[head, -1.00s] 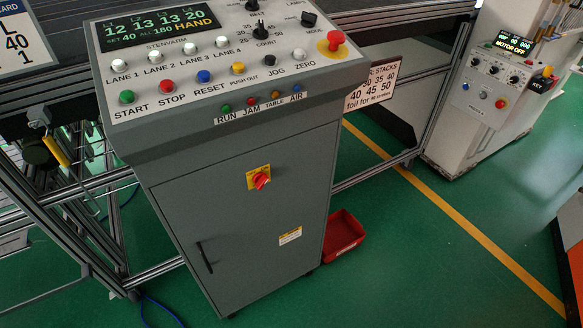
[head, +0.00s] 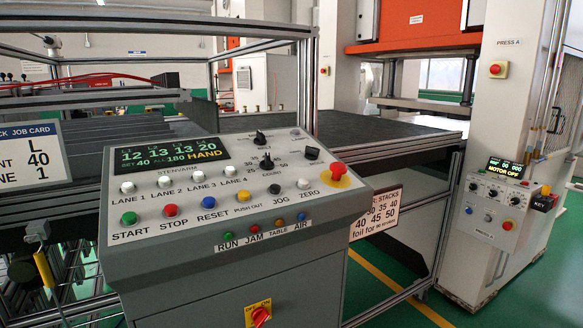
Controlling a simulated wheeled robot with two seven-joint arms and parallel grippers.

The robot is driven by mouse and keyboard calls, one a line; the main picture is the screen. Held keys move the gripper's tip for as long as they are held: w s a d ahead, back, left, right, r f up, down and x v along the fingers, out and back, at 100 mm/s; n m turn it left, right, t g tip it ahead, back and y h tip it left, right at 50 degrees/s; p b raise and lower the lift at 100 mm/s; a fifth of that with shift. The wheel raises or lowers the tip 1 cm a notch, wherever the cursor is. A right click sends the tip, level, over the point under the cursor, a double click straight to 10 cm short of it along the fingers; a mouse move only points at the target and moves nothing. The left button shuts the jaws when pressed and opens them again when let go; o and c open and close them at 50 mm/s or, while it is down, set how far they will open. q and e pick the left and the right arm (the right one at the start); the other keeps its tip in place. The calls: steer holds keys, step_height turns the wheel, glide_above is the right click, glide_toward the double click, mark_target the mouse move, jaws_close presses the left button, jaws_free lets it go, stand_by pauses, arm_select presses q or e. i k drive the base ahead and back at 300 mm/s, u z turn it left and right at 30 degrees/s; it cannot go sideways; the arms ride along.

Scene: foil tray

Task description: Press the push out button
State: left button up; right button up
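The yellow push out button (head: 242,197) is on the sloping top of the grey control console (head: 280,217), with its PUSH OUT label just below it. It sits between the blue RESET button (head: 208,202) and the black JOG button (head: 275,189). The display (head: 171,153) above reads 12 13 13 20, SET 40, ALL 180, HAND. Neither of my grippers is in view, and nothing touches the buttons.
A red mushroom button (head: 337,169) on a yellow base stands at the panel's right. A dark conveyor table (head: 390,135) lies behind. The press control box (head: 497,208) is at right. A job card (head: 33,155) hangs at left.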

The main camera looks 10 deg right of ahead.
mark_target(242, 194)
steer(key=k, duration=1.35)
steer(key=u, duration=0.55)
steer(key=i, duration=1.65)
steer(key=z, duration=0.55)
